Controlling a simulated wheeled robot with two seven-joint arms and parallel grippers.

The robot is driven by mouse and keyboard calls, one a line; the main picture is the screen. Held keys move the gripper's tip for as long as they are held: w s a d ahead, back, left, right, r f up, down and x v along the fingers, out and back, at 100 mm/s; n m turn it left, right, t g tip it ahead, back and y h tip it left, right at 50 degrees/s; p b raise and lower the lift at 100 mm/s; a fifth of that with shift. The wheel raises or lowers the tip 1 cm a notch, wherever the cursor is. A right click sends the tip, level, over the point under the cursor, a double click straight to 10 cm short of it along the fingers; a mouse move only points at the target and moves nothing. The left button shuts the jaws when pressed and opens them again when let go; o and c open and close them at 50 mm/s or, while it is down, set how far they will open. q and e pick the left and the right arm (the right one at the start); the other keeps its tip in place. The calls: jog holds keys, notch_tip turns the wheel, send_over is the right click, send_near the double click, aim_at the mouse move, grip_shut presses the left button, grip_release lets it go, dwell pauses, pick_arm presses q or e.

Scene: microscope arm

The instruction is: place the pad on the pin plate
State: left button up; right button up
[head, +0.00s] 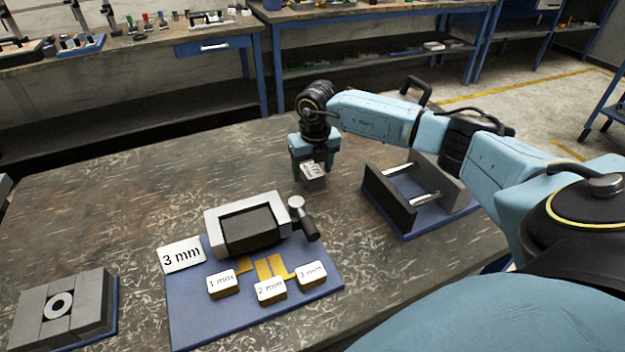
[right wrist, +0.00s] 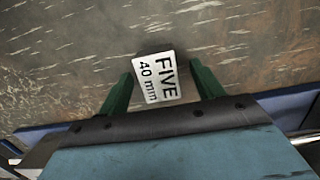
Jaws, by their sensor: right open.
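My right gripper (head: 314,168) is open at the middle of the table, with its green fingers pointing down. A small block with a white label (head: 313,171) is between the fingers. In the right wrist view the label (right wrist: 155,80) reads "FIVE 40 mm", and the fingers (right wrist: 160,88) stand on either side of it. I cannot tell whether the block touches the table. No part is marked as the pad or the pin plate. A blue-based fixture (head: 447,219) with dark end plates and two bright rods stands right of the gripper. My left gripper is not in view.
A blue board (head: 190,315) holds a grey vise-like frame (head: 213,232), a "3 mm" card (head: 181,256) and small blocks labelled 1, 2 and 3 mm. A grey block with a white ring (head: 57,305) sits front left. The table behind the board is clear.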

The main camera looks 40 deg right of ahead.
jog(key=shift+d+f+b, duration=0.2)
jog(key=shift+f, duration=0.3)
jog(key=shift+d+f+b, duration=0.15)
jog(key=shift+d+f, duration=0.05)
jog(key=shift+f, duration=0.3)
jog(key=shift+a, duration=0.15)
jog(key=shift+f, duration=0.1)
grip_shut()
